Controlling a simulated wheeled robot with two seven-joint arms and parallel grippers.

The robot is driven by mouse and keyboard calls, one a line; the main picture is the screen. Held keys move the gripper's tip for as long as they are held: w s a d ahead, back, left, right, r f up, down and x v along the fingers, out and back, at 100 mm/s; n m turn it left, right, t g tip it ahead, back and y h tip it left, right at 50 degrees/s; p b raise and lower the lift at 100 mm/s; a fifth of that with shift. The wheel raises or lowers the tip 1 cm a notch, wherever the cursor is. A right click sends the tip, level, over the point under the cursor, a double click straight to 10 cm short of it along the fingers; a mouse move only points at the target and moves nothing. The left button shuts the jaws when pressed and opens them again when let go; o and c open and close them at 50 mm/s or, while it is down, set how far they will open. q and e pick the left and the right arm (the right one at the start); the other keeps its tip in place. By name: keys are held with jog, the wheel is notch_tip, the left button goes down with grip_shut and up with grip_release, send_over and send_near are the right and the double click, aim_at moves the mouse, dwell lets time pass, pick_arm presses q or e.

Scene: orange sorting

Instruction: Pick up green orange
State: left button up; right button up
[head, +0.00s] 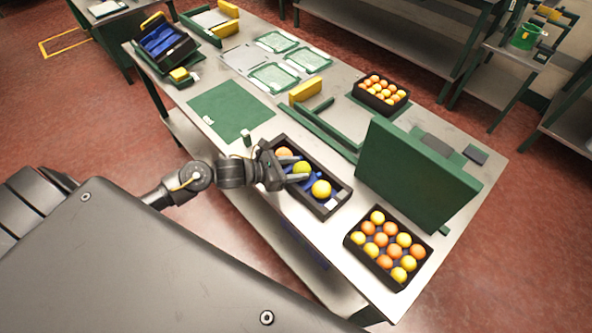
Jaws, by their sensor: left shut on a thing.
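A black tray (335,205) on the table holds a short row of fruit. An orange-coloured one (284,153) is at its far end and a yellow one (321,188) is nearer its near end. Between them is a yellow-green orange (302,167), the greenest fruit I see. My left gripper (299,170) reaches in from the left over the tray and is shut on this yellow-green orange, its fingers partly covering it. I cannot tell whether the fruit is clear of the tray. My right gripper is not in view.
A full crate (350,244) of orange and yellow fruit stands at the near right. Another crate (360,98) stands farther back. An upright green panel (415,180) rises right of the tray.

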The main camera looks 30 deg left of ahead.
pick_arm(q)
jog(key=r, duration=0.1)
jog(key=r+b, duration=0.1)
jog(key=shift+a+r, duration=0.3)
jog(key=a+r, duration=0.1)
jog(key=a+r+b, duration=0.1)
jog(key=a+r, duration=0.1)
jog(key=a+r+b, duration=0.1)
jog(key=r, duration=0.1)
jog(key=shift+s+a+r, duration=0.25)
jog(key=shift+a, duration=0.15)
jog(key=s+a+r+b, duration=0.1)
jog(key=a+r+b, duration=0.2)
jog(key=a, duration=0.5)
jog(key=shift+a+r, duration=0.25)
jog(key=shift+r, duration=0.25)
